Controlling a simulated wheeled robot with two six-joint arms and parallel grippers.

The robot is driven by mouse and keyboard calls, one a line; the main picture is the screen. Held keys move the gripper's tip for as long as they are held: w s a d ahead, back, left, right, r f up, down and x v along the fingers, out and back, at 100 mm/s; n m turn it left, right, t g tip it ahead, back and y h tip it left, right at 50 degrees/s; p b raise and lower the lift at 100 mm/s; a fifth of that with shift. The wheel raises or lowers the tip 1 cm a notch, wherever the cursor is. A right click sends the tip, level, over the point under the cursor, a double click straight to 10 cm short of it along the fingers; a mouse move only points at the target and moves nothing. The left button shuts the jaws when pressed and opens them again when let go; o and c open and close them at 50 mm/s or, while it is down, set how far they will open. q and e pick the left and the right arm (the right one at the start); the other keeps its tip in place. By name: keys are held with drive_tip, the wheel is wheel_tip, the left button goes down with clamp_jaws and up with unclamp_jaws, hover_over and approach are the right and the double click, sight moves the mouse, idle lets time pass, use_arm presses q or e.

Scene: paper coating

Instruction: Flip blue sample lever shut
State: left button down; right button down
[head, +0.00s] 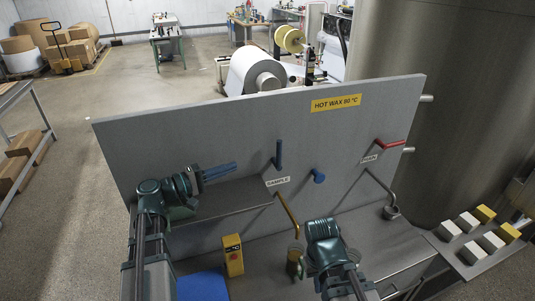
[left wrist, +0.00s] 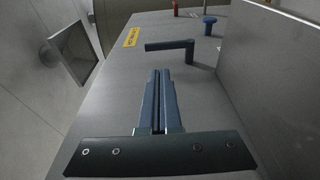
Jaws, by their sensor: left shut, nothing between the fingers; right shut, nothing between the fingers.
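The blue sample lever (head: 279,154) stands upright on the grey panel, just above the SAMPLE label (head: 278,181). In the left wrist view, the lever (left wrist: 168,46) lies sideways just beyond the fingertips, with a gap. My left gripper (head: 234,168) is shut and empty, left of the lever and pointing toward it; its closed fingers fill the middle of the left wrist view (left wrist: 160,72). A brass spout (head: 287,212) runs down below the label. My right gripper's teal wrist (head: 323,232) is low, right of the spout; its fingers are not clearly visible.
A blue knob (head: 319,176) and a red drain lever (head: 390,144) are right of the blue lever. A yellow button box (head: 233,254) stands on the lower deck. White and yellow blocks (head: 467,221) sit on a side shelf at right. A large steel tank is behind.

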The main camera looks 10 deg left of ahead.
use_arm(q)
drive_tip(key=x, duration=1.4)
